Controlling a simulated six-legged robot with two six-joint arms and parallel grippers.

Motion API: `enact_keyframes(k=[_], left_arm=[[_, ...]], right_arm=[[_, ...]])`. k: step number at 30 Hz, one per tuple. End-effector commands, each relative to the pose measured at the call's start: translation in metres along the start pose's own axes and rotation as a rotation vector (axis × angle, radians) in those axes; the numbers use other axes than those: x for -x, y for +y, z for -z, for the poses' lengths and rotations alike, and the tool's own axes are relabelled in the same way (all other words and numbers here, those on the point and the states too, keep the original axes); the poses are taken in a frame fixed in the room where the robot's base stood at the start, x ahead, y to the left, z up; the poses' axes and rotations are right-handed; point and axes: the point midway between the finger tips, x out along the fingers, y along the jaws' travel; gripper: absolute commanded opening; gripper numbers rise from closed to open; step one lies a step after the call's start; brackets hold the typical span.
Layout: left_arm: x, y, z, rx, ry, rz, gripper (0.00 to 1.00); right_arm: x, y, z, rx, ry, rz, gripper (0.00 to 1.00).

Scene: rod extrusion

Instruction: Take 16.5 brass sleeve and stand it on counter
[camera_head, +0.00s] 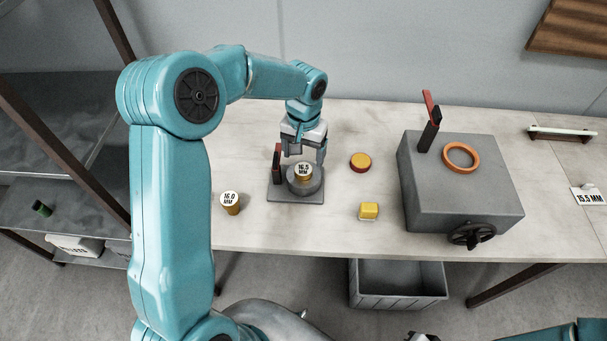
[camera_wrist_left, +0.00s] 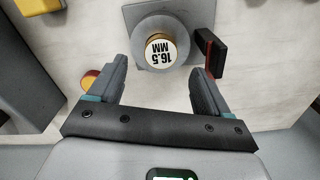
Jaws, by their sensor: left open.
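The 16.5 brass sleeve (camera_head: 303,171), with a white "16.5 MM" top, stands upright in a round grey holder (camera_head: 305,186) on a square grey base on the counter (camera_head: 330,225). In the left wrist view the sleeve (camera_wrist_left: 160,53) shows beyond the fingertips, roughly centred between them. My left gripper (camera_head: 304,157) is open just above and behind the sleeve, fingers apart and empty. In the left wrist view both fingers of the gripper (camera_wrist_left: 160,80) show, with no visible contact on the sleeve. My right gripper is not clearly seen.
A 16.0 sleeve (camera_head: 231,203) stands left of the holder. A dark red-edged lever (camera_head: 277,163) rises beside it. A grey machine (camera_head: 465,195) carries an orange ring (camera_head: 461,157). A grey bin (camera_head: 398,285) is below.

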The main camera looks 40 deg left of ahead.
Motion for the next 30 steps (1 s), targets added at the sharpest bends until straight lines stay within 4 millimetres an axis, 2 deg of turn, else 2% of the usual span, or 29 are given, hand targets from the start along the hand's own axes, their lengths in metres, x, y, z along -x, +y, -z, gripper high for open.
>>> enact_keyframes(k=[5,12,20,21,22,27,28,30], left_arm=[[-0.014,-0.001,0.001,-0.001,-0.004,0.001,0.78],[-0.051,-0.002,0.003,0.0,-0.002,-0.001,0.78],[-0.057,-0.003,0.004,0.0,0.0,-0.001,0.78],[-0.057,-0.003,0.004,0.0,0.0,-0.001,0.75],[-0.057,-0.003,0.004,0.0,0.0,-0.001,0.65],[-0.056,-0.003,0.004,-0.001,0.0,-0.001,0.1],[-0.056,-0.003,0.004,-0.001,0.0,-0.001,0.06],[-0.056,-0.003,0.004,0.0,0.002,-0.001,0.06]], right_arm=[[0.005,-0.002,0.0,-0.001,0.0,0.0,0.0],[0.013,-0.005,0.0,0.0,0.0,0.0,0.0],[0.013,-0.004,0.0,-0.001,0.0,0.0,0.0],[0.013,-0.004,0.0,-0.001,0.0,0.0,0.0],[0.013,-0.004,0.0,-0.001,0.0,0.0,0.0],[0.013,-0.004,0.0,0.0,0.0,0.0,0.0],[0.013,-0.004,0.0,-0.001,0.0,0.0,0.0],[0.013,-0.004,0.0,0.0,0.0,0.0,0.0]])
